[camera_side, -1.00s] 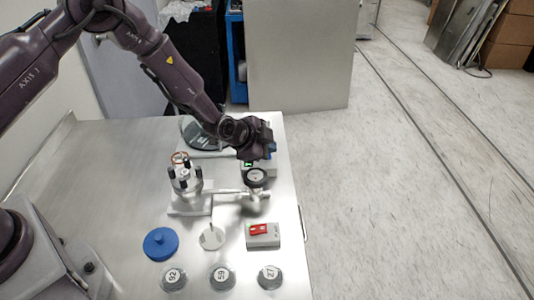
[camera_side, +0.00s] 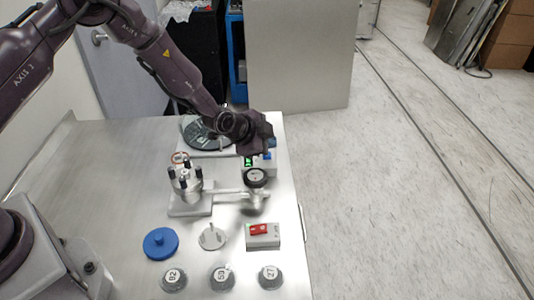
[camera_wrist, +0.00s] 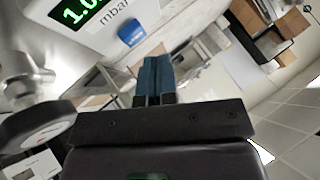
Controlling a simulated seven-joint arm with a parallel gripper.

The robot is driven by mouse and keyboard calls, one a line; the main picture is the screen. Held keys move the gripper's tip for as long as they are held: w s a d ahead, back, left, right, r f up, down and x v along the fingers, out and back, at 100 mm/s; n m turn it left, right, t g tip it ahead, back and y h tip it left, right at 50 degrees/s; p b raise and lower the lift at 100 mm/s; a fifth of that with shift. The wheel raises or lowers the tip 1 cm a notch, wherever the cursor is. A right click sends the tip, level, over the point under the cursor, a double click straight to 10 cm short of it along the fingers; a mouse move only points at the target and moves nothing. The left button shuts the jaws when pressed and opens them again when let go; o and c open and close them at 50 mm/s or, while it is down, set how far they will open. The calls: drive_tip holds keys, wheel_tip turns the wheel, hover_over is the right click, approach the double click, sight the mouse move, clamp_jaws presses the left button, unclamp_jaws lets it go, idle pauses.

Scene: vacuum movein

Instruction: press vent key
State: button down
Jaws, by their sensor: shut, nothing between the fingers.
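A white box with a green lit display (camera_side: 248,161) stands near the back right of the bench. The wrist view shows the display (camera_wrist: 82,10) close up, with "mbar" printed beside it. A blue key (camera_wrist: 132,32) sits on the same white face, to the right of the display; in the side view it is a small blue spot (camera_side: 267,155). My gripper (camera_wrist: 154,78) is shut and empty, its two blue fingers together. In the side view my gripper (camera_side: 270,142) is just above and behind the key, apart from it as far as I can see.
A round dial gauge (camera_side: 256,177) on a metal pipe stands in front of the box. A chamber with dark posts (camera_side: 185,183) is to its left.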

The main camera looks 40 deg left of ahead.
drive_tip(key=shift+r, duration=2.75)
